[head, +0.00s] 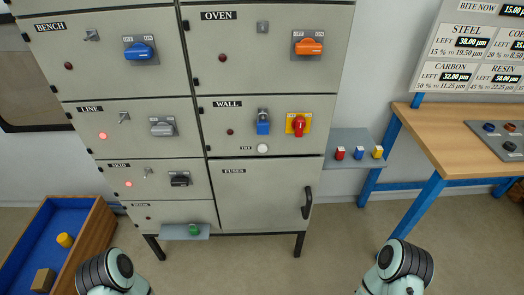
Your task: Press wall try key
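The wall try key (262,149) is a small round white button at the lower edge of the WALL panel (228,140), in the middle of the grey cabinet. A small "TRY" label (246,148) sits just left of it. Above the key is a blue part (263,124) under a small grey fitting. To its right is a red rotary handle (298,124) on a yellow plate, standing upright. The WALL panel's lamp (230,132) looks dark. Nothing covers the key. Only rounded links of my two arms show at the bottom edge; neither gripper is in view.
The FUSES door (262,195) below is closed, with a black handle (307,203). A small shelf (352,160) with red, blue and yellow pieces is right of the cabinet. A workbench (462,150) stands at right, a wooden-sided blue tray (92,238) at lower left. Floor in front is clear.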

